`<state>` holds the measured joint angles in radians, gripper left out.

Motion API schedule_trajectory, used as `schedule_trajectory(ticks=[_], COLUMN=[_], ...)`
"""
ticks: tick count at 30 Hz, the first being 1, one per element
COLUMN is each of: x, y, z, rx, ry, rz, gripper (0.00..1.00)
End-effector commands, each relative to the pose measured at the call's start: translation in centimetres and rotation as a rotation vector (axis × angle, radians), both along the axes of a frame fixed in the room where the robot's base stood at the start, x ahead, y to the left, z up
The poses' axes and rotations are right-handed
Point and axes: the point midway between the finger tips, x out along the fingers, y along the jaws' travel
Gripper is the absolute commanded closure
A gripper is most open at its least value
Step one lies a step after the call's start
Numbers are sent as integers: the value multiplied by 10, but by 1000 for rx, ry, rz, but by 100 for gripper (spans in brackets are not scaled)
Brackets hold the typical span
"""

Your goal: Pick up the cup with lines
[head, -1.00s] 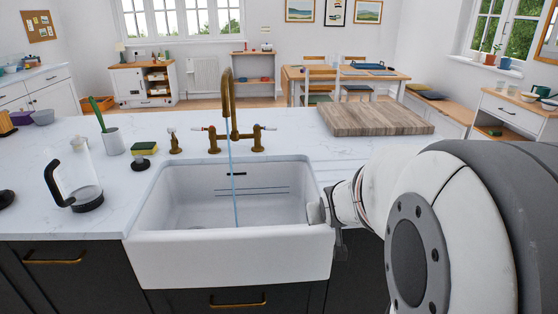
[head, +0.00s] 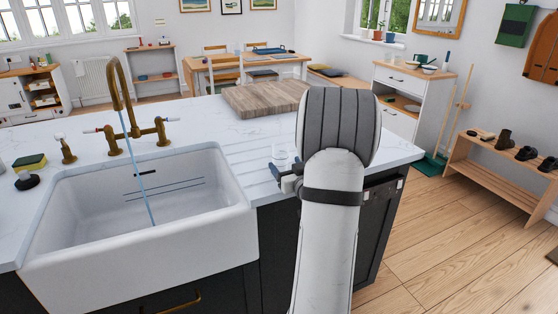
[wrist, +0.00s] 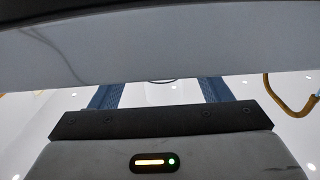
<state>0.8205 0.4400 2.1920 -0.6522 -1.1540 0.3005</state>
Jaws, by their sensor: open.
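A clear glass cup (head: 280,155) stands on the white counter to the right of the sink; it is faint, and I cannot tell whether it has lines. My gripper (head: 284,178) is at the counter's front edge, just in front of the glass and low against it. In the wrist view my open gripper (wrist: 160,88) shows two blue fingers set apart, with their tips hidden behind a pale veined slab. A thin dark curved rim (wrist: 163,82) shows between the fingers; I cannot tell for sure that it is the glass. I see nothing held.
The white sink (head: 150,205) is to the left, with a brass tap (head: 125,90) and running water. A wooden board (head: 262,98) lies behind the glass. A sponge (head: 29,162) sits at the far left. The floor at right is open before a shoe rack (head: 505,165).

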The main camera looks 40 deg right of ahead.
Motion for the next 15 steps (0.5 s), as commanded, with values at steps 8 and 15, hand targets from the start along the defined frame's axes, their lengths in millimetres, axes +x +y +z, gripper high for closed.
schedule_trajectory(ticks=[8, 15], x=[40, 47], y=[-7, -9], z=[-2, -2], rx=[0, 0], ry=[1, 1], rz=[1, -2], gripper=[29, 29])
